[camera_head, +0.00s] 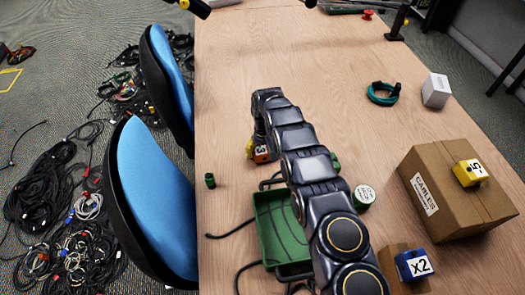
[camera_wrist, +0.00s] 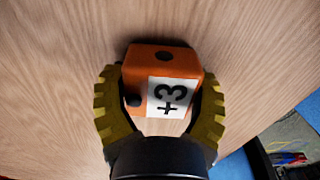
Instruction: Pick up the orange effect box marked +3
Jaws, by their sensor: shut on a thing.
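The orange effect box (camera_wrist: 160,60) shows in the wrist view with a white label marked +3 and black knobs. My gripper (camera_wrist: 160,95) has its yellow, ribbed fingers on both sides of the box, shut on it. In the head view my arm reaches over the table, and the orange box (camera_head: 261,155) shows partly beyond the wrist, with part of the gripper (camera_head: 250,149) beside it. I cannot tell whether the box touches the table or is just above it.
A green crate (camera_head: 262,225) lies beneath my arm. A cardboard box (camera_head: 445,215) carries a yellow box marked -5 (camera_head: 468,173). A blue box marked X2 (camera_head: 415,266) is near the front right. Blue chairs (camera_head: 150,195) stand along the left edge. The table's far middle is clear.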

